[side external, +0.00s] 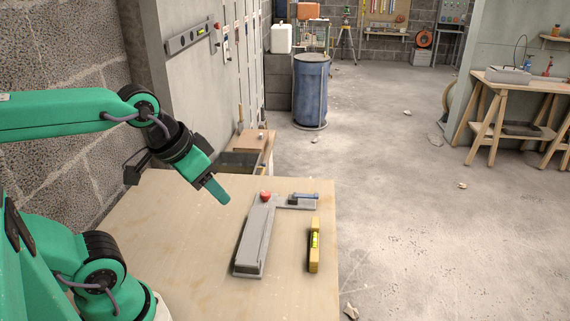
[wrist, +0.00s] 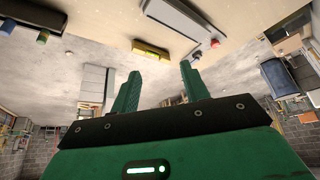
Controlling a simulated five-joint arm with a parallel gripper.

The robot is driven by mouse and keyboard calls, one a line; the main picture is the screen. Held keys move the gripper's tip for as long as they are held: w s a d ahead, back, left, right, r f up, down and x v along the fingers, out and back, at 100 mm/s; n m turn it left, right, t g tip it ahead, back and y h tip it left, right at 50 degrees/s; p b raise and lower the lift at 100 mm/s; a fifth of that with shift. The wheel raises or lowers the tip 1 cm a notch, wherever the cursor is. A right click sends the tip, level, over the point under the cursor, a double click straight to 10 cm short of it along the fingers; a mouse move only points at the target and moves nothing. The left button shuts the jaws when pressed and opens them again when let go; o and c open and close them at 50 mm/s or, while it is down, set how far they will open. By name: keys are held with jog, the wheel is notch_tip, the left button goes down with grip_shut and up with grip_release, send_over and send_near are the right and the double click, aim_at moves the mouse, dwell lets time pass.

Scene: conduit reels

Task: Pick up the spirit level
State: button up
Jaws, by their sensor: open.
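The spirit level is a short yellow bar with a bright vial (side external: 314,245). In the side external view it lies on the wooden table near its right edge, to the right of a grey tool. In the wrist view the yellow level (wrist: 150,50) shows upside down, beyond and above the fingers. My gripper (side external: 216,190) is above the table, to the left of the level and well apart from it. In the wrist view the two green fingers of my gripper (wrist: 158,82) stand apart with nothing between them.
The table's near left part is clear. A blue barrel (side external: 311,90) stands on the floor behind.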

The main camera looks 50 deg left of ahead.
jog(key=w, duration=0.1)
jog(key=n+g, duration=0.5)
jog(key=n, duration=0.4)
send_over(315, 243)
jog(key=f, duration=1.5)
jog(key=shift+s+a+f, duration=0.1)
jog(key=shift+s+f, duration=0.15)
jog(key=shift+f, duration=0.15)
jog(key=shift+w+f+g, duration=0.25)
jog(key=shift+f+g, duration=0.05)
jog(key=shift+f, duration=4.05)
grip_shut()
